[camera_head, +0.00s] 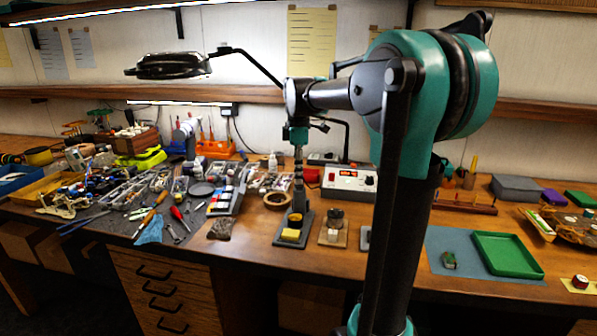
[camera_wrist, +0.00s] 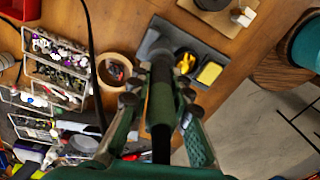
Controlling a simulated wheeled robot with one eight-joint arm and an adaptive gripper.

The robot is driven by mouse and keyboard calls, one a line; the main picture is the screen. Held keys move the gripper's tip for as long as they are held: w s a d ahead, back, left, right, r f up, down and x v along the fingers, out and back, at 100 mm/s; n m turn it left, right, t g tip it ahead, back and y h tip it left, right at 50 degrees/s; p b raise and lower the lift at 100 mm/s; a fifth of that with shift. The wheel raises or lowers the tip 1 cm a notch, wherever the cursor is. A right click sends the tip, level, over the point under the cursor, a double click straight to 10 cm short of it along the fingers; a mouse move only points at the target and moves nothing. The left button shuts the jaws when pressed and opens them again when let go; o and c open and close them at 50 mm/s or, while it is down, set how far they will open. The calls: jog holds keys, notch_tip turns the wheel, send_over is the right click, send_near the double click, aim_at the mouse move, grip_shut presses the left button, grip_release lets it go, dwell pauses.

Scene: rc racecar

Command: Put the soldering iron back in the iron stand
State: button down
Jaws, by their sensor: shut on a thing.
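My gripper (camera_wrist: 160,95) is shut on the soldering iron, whose dark handle (camera_wrist: 161,105) runs between the fingers in the wrist view. In the head view my gripper (camera_head: 298,138) points down above the iron stand, with the iron below it. The iron stand (camera_head: 282,243) has a dark base with a yellow sponge (camera_head: 291,234) at its front. In the wrist view the stand (camera_wrist: 208,50) lies just beyond the fingertips, with the sponge (camera_wrist: 209,73) and a dark cup with yellow inside. The iron's tip is hidden there, and I cannot tell whether it is inside the holder.
A tape roll (camera_head: 276,200) lies left of the stand, and a soldering station (camera_head: 349,181) stands behind to the right. Trays and loose tools crowd the left bench. A green tray (camera_head: 507,255) lies far right.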

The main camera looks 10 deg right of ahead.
jog(key=shift+f, duration=0.25)
jog(key=c, duration=1.3)
grip_release()
jog(key=o, duration=0.4)
jog(key=shift+r, duration=0.1)
jog(key=shift+r, duration=4.4)
